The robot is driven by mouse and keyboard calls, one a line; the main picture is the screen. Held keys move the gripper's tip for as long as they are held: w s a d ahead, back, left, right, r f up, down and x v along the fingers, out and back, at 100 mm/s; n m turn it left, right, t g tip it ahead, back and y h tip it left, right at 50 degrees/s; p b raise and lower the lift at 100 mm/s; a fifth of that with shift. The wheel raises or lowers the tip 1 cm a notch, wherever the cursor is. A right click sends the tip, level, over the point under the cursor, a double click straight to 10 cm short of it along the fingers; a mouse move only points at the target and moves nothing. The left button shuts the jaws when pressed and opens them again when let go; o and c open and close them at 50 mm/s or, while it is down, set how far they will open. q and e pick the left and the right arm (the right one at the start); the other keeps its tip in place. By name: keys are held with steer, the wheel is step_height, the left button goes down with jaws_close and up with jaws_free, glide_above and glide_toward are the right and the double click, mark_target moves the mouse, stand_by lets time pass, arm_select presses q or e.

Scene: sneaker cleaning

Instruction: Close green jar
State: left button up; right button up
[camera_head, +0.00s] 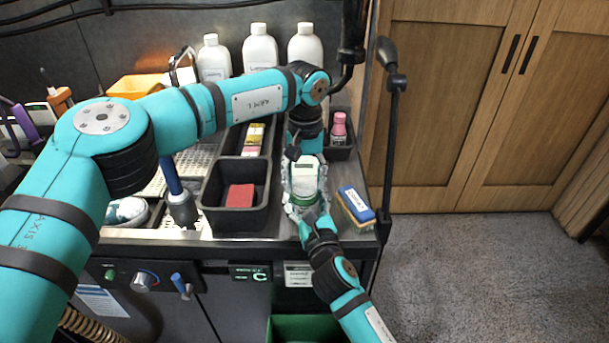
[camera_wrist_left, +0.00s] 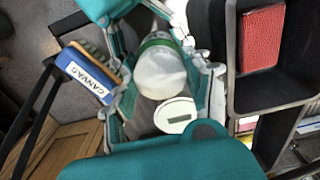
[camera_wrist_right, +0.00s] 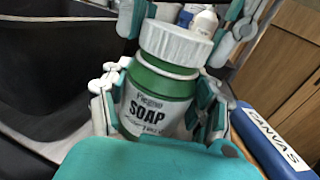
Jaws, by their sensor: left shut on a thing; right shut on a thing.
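The green jar, labelled SOAP, stands upright at the counter's right front corner; its green band shows in the head view (camera_head: 304,200) and its label in the right wrist view (camera_wrist_right: 152,108). A white lid (camera_wrist_right: 176,42) sits on top of its green neck; it also shows in the left wrist view (camera_wrist_left: 160,76). My right gripper (camera_wrist_right: 160,100) is shut around the jar's body from the front. My left gripper (camera_wrist_left: 165,85) comes down from above and is shut on the lid, fingers on both sides. The lid's seating on the far side is hidden.
A blue-topped CANVAS brush (camera_head: 356,204) stands close on the right. A black bin (camera_head: 262,208) with a red sponge (camera_head: 240,195) is just left. A pink bottle (camera_head: 339,130) and white bottles (camera_head: 260,48) stand behind. The counter's front edge is close to the jar.

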arm_select(q)
steer(key=m, duration=0.6)
steer(key=shift+m, duration=0.3)
steer(key=o, duration=0.7)
steer(key=shift+r, duration=0.1)
steer(key=shift+r, duration=2.1)
steer(key=shift+c, duration=0.4)
